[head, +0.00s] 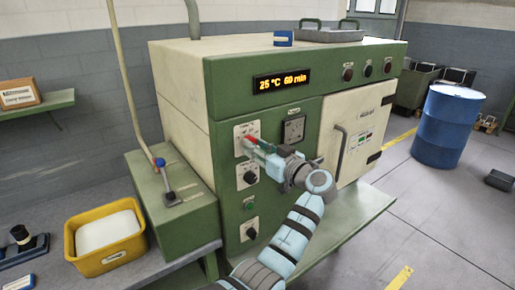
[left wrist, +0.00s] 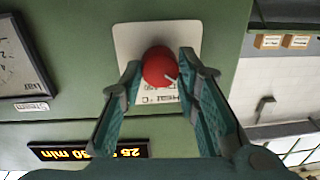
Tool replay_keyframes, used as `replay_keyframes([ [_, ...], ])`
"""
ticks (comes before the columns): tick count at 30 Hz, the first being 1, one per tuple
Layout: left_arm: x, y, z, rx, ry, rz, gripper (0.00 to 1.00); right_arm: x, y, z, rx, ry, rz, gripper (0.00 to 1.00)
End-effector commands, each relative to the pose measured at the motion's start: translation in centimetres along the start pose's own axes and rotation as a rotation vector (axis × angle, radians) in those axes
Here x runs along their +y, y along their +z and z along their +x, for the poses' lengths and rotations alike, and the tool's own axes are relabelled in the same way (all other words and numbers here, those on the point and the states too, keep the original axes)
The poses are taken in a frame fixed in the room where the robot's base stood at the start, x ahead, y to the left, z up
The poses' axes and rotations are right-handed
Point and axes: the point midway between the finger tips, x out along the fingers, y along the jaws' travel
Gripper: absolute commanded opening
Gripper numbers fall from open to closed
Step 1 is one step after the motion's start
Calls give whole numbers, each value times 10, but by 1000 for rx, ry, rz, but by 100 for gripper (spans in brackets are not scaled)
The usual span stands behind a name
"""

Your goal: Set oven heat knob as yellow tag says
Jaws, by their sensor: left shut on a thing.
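The green and cream oven (head: 228,165) stands in the middle of the head view. Its heat knob is red (left wrist: 158,66) and sits on a white plate (left wrist: 126,40) marked "Heat °C"; a white pointer mark shows at the knob's lower right in the left wrist view. My left gripper (left wrist: 160,70) is shut on the red knob, one finger on each side. In the head view the gripper (head: 249,144) partly covers the knob. The oven display (head: 281,82) reads 25 °C 60 min. I cannot make out a yellow tag. My right gripper is not in view.
Black knobs (head: 249,177) sit below the heat plate, and a dial gauge (head: 294,129) to its right. The cream oven door (head: 362,125) is closed. A yellow tub (head: 106,256) stands at left, a blue drum (head: 446,125) at right. Floor at lower right is clear.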

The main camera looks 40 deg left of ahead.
Motion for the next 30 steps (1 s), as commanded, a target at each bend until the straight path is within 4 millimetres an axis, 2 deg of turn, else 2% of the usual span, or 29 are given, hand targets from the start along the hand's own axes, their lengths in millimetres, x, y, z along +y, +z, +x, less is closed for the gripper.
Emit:
replay_keyframes([
  [14, 0, 3, 0, 18, 1, 397, 1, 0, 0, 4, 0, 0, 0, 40],
  [30, -2, 2, -1, 44, 5, 912, 1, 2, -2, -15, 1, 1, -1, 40],
])
